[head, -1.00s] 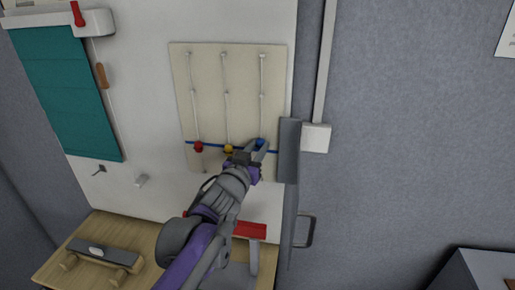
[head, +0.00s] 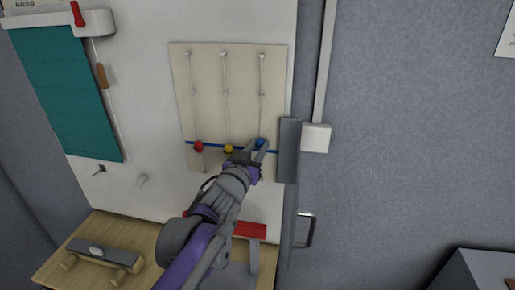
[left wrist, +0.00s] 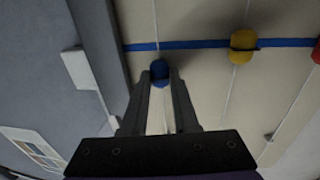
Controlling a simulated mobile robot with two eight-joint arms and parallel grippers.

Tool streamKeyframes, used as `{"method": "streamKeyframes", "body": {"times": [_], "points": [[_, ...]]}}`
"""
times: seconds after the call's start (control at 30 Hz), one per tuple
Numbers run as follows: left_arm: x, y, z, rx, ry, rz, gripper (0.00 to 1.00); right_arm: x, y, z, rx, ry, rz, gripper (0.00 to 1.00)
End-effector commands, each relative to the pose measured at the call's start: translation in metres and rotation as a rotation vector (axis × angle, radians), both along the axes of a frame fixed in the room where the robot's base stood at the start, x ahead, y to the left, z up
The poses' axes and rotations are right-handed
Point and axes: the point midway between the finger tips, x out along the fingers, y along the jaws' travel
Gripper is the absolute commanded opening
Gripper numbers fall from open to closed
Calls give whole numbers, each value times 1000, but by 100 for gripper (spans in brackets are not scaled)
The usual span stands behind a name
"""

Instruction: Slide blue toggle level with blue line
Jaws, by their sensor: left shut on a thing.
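The blue toggle (head: 261,141) sits on the rightmost cord of a beige board (head: 208,75). A blue line (head: 273,151) crosses the board. The toggle is a little above the line in the head view. In the left wrist view, the blue toggle (left wrist: 159,71) is off the blue line (left wrist: 203,44), with a small gap between them. My left gripper (head: 257,149) is shut on the blue toggle, a finger on each side. The fingers partly hide it. My right gripper is not in view.
The yellow toggle (head: 228,149) and red toggle (head: 198,147) sit at the blue line to the left. A grey upright panel (head: 289,150) stands close to the right of my left gripper. A wooden table (head: 62,248) is below.

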Motion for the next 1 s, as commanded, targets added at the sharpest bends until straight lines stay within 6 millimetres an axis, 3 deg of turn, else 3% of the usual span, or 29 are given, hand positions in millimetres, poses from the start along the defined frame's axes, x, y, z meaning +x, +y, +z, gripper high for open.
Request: {"method": "streamKeyframes", "body": {"times": [0.13, 0.3, 0.57, 0.6, 0.77, 1.0], "points": [[0, 0, -7, -1, 1, 0, 0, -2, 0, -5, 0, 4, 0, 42], [0, 0, -32, 0, 4, 1, 0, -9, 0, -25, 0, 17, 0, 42], [0, 0, -30, 0, 0, 0, 0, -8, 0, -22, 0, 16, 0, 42], [0, 0, -30, 0, 0, 0, 32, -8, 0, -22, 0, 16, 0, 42], [0, 0, -30, 0, 0, 0, 60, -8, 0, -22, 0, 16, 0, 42], [0, 0, -30, 0, 0, 0, 60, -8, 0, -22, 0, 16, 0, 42]]}}
